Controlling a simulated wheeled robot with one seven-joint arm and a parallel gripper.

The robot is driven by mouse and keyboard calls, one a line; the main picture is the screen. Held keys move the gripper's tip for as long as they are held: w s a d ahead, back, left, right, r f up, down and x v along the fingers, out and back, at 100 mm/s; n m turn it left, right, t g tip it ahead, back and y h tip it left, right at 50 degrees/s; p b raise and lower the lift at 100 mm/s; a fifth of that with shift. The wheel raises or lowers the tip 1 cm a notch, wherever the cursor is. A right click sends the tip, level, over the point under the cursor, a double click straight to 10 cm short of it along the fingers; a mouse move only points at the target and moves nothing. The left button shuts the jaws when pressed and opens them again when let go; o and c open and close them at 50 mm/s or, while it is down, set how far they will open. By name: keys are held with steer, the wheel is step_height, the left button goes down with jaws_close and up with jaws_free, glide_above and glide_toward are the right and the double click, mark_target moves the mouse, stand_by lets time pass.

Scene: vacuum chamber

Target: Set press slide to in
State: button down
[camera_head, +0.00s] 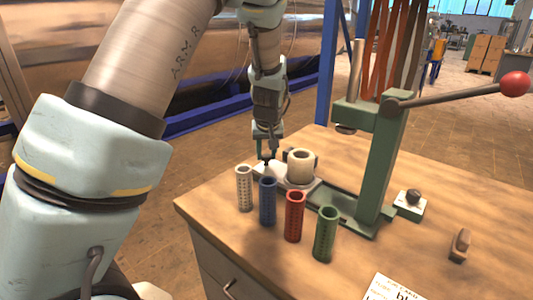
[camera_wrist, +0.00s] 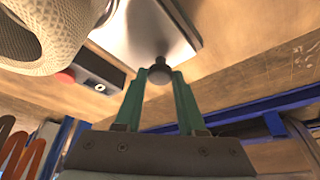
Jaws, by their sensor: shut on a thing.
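The green press (camera_head: 378,165) stands on the wooden table, with its lever raised to the right and ending in a red ball (camera_head: 515,84). Its pale slide plate (camera_head: 266,171) is out to the left of the press column, with a white cup-like cylinder (camera_head: 300,166) close by, clear of the ram (camera_head: 346,128). In the wrist view, the plate (camera_wrist: 150,25) has a dark round knob (camera_wrist: 159,72) at its edge. My gripper (camera_head: 267,153) points down at the slide's outer end. Its green fingers (camera_wrist: 160,82) are shut on the knob.
White, blue (camera_head: 268,202), red (camera_head: 294,216) and green (camera_head: 326,233) perforated tubes stand in a row in front of the slide. A small button box (camera_head: 409,204) and a brown clip-like object (camera_head: 460,245) lie to the right. A label card (camera_head: 392,289) is at the front.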

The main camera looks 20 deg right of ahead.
mark_target(299, 166)
stand_by(0.4)
steer(key=s+d+p, duration=0.1)
steer(key=s, duration=0.2)
steer(key=s+d+p, duration=0.1)
steer(key=s+d, duration=0.1)
steer(key=s, duration=0.1)
steer(key=s+d+p, duration=0.1)
steer(key=s, duration=0.2)
steer(key=shift+s+d, duration=0.3)
steer(key=shift+d, duration=0.1)
steer(key=shift+s+d, duration=0.2)
steer(key=shift+s, duration=0.1)
steer(key=shift+f, duration=0.1)
steer(key=c, duration=0.5)
jaws_free()
steer(key=shift+p+v, duration=5.1)
steer(key=shift+v, duration=0.35)
